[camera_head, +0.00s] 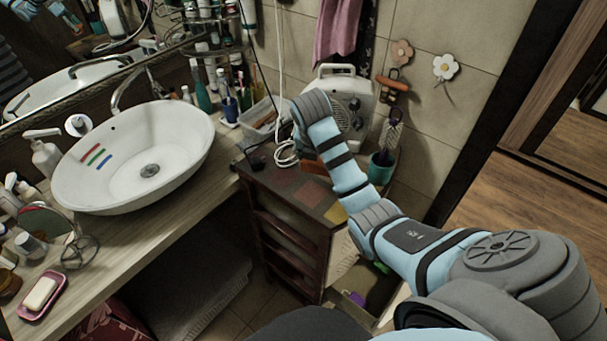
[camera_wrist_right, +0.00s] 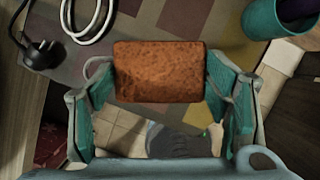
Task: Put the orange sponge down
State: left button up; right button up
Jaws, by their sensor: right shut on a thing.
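The orange sponge (camera_wrist_right: 158,72) is a rough rectangular block between the fingers of my right gripper (camera_wrist_right: 160,84) in the wrist view. The fingers press on its two short ends. Below it is the patchwork-coloured top of the small dark wooden cabinet (camera_head: 290,191), near the edge. I cannot tell whether the sponge touches the top. In the head view a bit of orange (camera_head: 314,167) shows beside my right forearm, which hides most of the gripper. My left gripper is not in view.
A white heater (camera_head: 357,98), a teal cup (camera_head: 381,168) with a brush and a coiled white hose (camera_head: 287,153) crowd the cabinet's back. A black plug (camera_wrist_right: 41,55) lies left of the sponge. The cabinet's front part is bare. A white basin (camera_head: 135,155) stands left.

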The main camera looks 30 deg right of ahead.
notch_tip(320, 180, down, 8)
jog(key=shift+s+r, duration=0.1)
jog(key=shift+r, duration=0.1)
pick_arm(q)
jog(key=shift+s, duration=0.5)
pick_arm(e)
jog(key=shift+r, duration=0.1)
jog(key=shift+s, duration=0.1)
jog(key=o, duration=0.9)
jog(key=shift+o, duration=0.2)
